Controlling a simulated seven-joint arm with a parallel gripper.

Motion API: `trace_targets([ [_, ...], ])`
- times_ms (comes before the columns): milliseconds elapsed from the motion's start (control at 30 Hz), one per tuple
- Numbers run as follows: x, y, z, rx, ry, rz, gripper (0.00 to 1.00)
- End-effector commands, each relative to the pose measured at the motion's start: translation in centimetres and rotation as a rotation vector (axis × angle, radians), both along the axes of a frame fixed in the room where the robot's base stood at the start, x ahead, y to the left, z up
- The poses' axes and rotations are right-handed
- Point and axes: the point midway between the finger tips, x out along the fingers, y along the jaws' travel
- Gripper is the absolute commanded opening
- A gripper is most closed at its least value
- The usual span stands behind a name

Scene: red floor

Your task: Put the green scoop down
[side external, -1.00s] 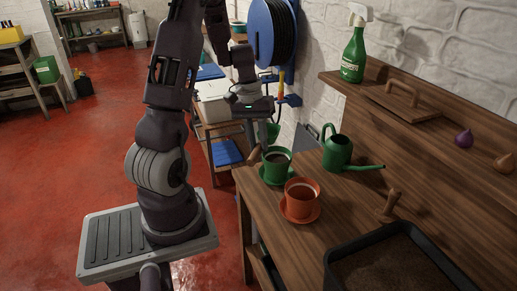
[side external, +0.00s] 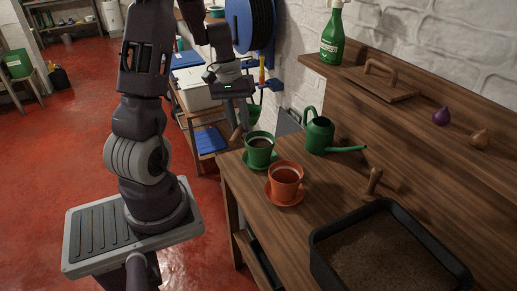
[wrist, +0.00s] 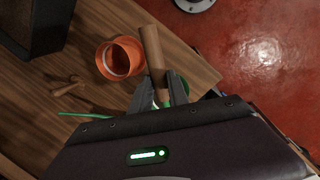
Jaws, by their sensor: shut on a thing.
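The green scoop (side external: 254,113) has a wooden handle that hangs low beside the green pot in the side view. The handle also shows in the wrist view (wrist: 153,52), pointing away from my gripper. My gripper (side external: 238,115) is shut on the scoop near where the handle meets the green part. It holds the scoop in the air at the far left end of the wooden bench (side external: 312,187), behind the green pot. My fingers and wrist hide most of the green part.
A green pot (side external: 260,151) and an orange pot (side external: 286,181) stand on saucers near the bench's left edge. A green watering can (side external: 319,136), a wooden dibber (side external: 372,183) and a black soil tray (side external: 326,250) are farther right. Bare wood lies between the orange pot and tray.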

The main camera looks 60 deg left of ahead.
Motion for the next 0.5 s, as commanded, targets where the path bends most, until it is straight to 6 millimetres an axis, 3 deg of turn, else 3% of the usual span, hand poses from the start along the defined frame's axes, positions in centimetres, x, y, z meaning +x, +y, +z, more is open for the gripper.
trace_targets([
  [167, 0.1, -0.2, -0.1, 0.000, 0.001, -0.006, 0.00],
  [267, 0.8, -1.5, -0.5, 0.001, 0.006, -0.057, 0.00],
  [367, 2.2, -4.4, -1.5, 0.003, 0.015, -0.167, 0.00],
  [500, 4.1, -10.7, -3.3, 0.007, 0.023, -0.389, 0.00],
])
